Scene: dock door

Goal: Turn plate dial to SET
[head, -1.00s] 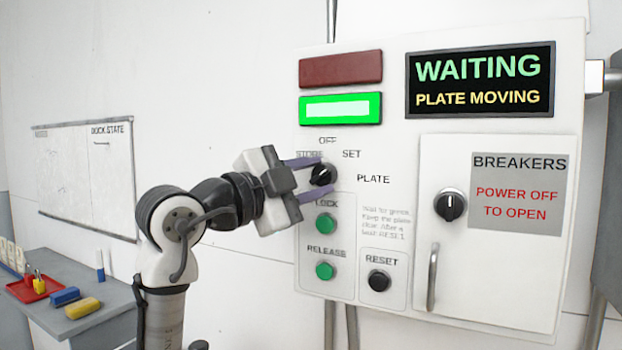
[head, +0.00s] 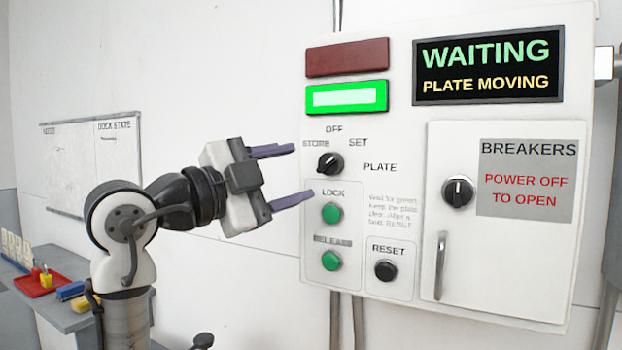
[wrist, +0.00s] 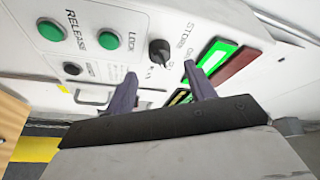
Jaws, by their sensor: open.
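The plate dial (head: 330,163) is a small black knob on the white control panel, with the labels STORE, OFF, SET and PLATE around it. A light mark shows on the knob, but it is too small to tell surely which label it points to. My gripper (head: 302,172) is open and empty just left of the dial, its two purple fingers apart and clear of the knob. In the wrist view the dial (wrist: 160,52) is unobstructed, beyond the gap between the fingertips (wrist: 163,74).
The display (head: 488,67) reads WAITING, PLATE MOVING. A green lamp (head: 347,97) is lit below a dark red one (head: 346,57). Green LOCK (head: 332,213) and RELEASE (head: 331,260) buttons and a black RESET button (head: 386,270) sit below the dial. The breaker door (head: 500,250) is shut.

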